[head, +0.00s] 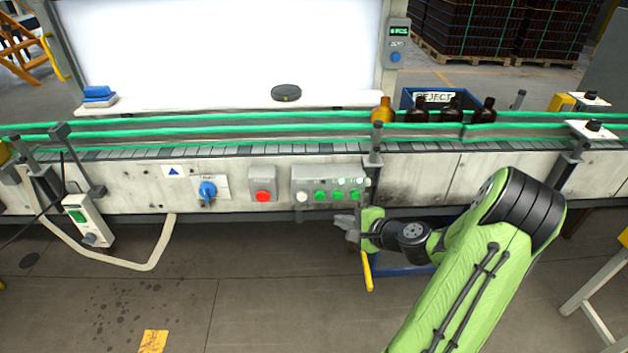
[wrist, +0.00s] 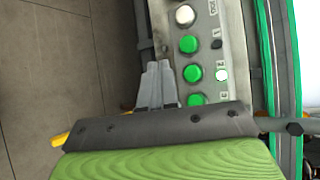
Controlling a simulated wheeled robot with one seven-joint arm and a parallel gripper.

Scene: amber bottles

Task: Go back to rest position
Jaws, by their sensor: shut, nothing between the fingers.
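My green arm reaches in from the lower right in the head view. My gripper (head: 346,224) is in front of the conveyor, just below and right of the button panel (head: 330,185). In the wrist view, the grey fingers of my gripper (wrist: 157,75) lie together with nothing between them. They are beside the panel's green buttons (wrist: 189,44), and the last green button is partly hidden by my gripper. I cannot tell whether the fingertips touch the panel. One lamp (wrist: 222,75) beside the green buttons is lit.
The conveyor (head: 110,190) with green guide rails runs across the view. An amber bottle (head: 382,110) and several dark bottles stand at its right, before the blue reject bin (head: 408,98). A yellow handle (head: 367,272) hangs close below my gripper.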

